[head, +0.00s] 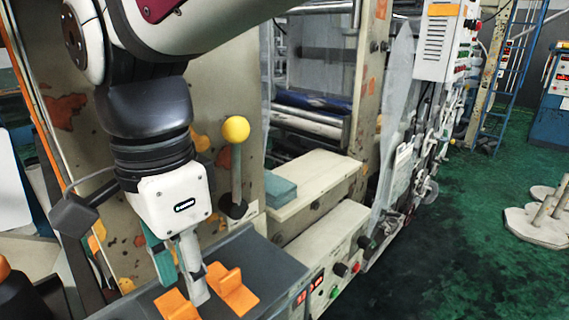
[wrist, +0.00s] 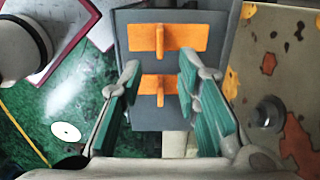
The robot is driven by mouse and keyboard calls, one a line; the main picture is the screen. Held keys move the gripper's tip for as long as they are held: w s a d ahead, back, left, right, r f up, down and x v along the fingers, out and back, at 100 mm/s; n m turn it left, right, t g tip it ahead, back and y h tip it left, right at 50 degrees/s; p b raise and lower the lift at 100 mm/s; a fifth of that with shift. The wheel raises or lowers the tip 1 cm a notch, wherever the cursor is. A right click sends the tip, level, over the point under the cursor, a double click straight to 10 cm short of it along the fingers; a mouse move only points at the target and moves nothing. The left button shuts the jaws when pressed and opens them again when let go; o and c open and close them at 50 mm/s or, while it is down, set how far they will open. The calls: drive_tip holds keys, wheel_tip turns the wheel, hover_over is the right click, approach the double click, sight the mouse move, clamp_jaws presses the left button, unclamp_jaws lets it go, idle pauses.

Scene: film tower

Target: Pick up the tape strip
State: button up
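Two orange pieces lie on a dark grey tray top (head: 262,262), each a flat strip with an upright tab across its middle. One orange piece (head: 234,291) is to the right of my gripper and the other orange piece (head: 176,306) is near its fingertips. In the wrist view they show as a far piece (wrist: 182,39) and a near piece (wrist: 143,84). I cannot tell which of them is the tape strip. My gripper (head: 183,290) points down over the tray, open and empty. Its teal-padded fingers (wrist: 159,70) stand on either side of the near piece, apparently above it.
A yellow-knobbed lever (head: 236,130) stands upright just right of my gripper. A teal block (head: 280,190) lies on a beige housing (head: 320,180) behind the tray. A stained machine panel (wrist: 275,60) rises close on the right in the wrist view. Green floor (head: 460,230) is open at right.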

sight(189, 302)
drive_tip(key=f, duration=0.5)
drive_tip(key=shift+s+a+f, duration=0.1)
drive_tip(key=shift+s+a, duration=0.15)
clamp_jaws()
